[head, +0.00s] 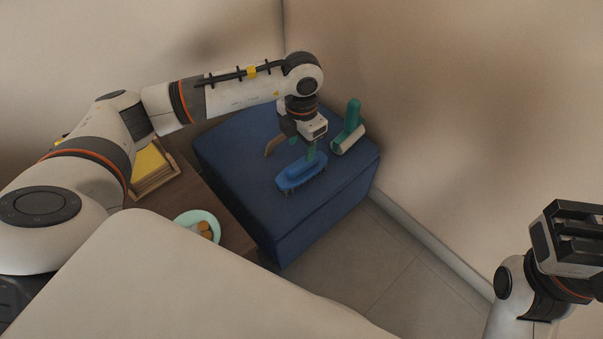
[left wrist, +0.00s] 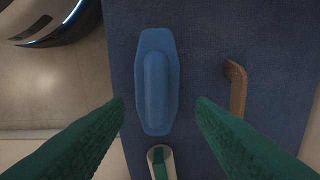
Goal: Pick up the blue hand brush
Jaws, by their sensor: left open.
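The blue hand brush (head: 301,174) lies bristles down on the dark blue ottoman (head: 235,150), near its front edge. In the left wrist view the brush (left wrist: 156,80) shows from above with its raised handle along the middle. My left gripper (head: 310,151) is open and points down above the brush. In the left wrist view its green fingers (left wrist: 160,108) stand apart on either side of the brush's lower end, and nothing is between them in a grip. My right gripper (head: 567,225) is at the right edge, away from the ottoman; its fingertips are not clear.
A green-handled lint roller (head: 350,127) lies on the ottoman right of the gripper. A brown wooden item (left wrist: 236,88) lies on the other side of the brush. A wooden table (head: 222,190) with a plate (head: 189,217) and a yellow-filled tray (head: 153,187) adjoins the ottoman. Walls stand behind.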

